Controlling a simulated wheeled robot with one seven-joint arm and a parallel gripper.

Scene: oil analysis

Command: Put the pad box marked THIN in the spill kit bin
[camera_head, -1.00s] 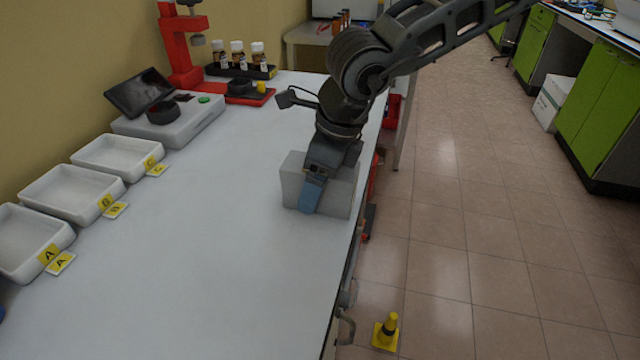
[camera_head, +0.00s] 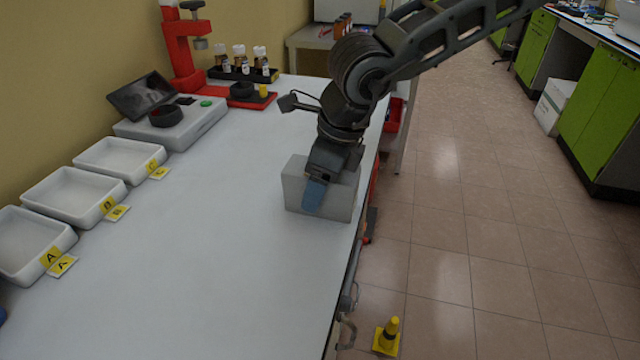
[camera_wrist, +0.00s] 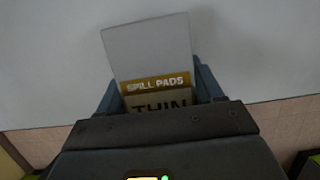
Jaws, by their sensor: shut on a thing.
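The pad box (camera_head: 334,205) is a pale grey box at the right edge of the white bench. In the wrist view its label (camera_wrist: 157,84) reads "SPILL PADS" above "THIN", the lower word partly hidden by my gripper. My gripper (camera_head: 313,200) points down over the box, with a blue finger against its near face. In the wrist view its blue fingers (camera_wrist: 159,98) stand on either side of the box, and it is shut on it. I cannot tell whether the box touches the bench. I cannot identify the spill kit bin for sure; a red container (camera_head: 394,114) shows behind the arm.
White trays with yellow letter tags (camera_head: 75,190) line the left side of the bench (camera_head: 200,270). A scale-like device (camera_head: 170,125), a red stand (camera_head: 183,50) and a bottle rack (camera_head: 243,72) are farther back. A yellow cone (camera_head: 387,335) stands on the floor at right. The bench's middle is clear.

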